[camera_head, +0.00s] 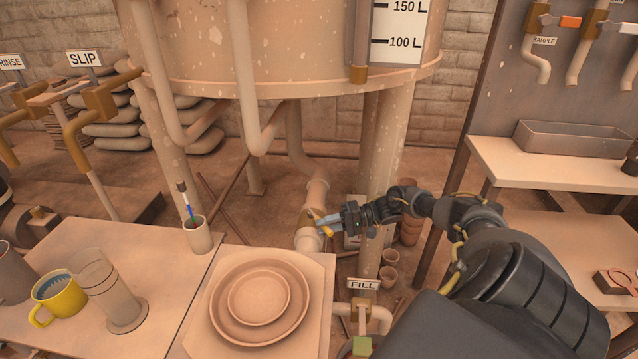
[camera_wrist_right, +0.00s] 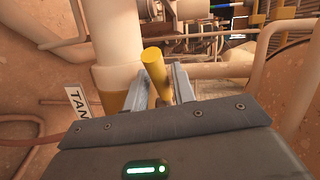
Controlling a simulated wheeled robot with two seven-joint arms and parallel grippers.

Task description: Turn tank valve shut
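The tank valve (camera_head: 308,240) sits low on the pipe under the big tank. Its yellow handle (camera_head: 326,222) sticks out to the right, towards my right gripper (camera_head: 334,222). In the right wrist view the yellow handle (camera_wrist_right: 154,66) stands between the two fingers of my right gripper (camera_wrist_right: 160,80). The fingers are close on either side of it, but I cannot tell whether they touch it. A partly cut-off tag reading "TAN" (camera_wrist_right: 77,108) shows to the left of the valve pipe. My left gripper is not in view.
The FILL pipe and sign (camera_head: 363,284) stand just below my right arm. The tank (camera_head: 280,45) with its legs and pipes hems in the valve. Flower pots (camera_head: 390,257) are behind my arm. A table with stacked plates (camera_head: 258,300) is in front.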

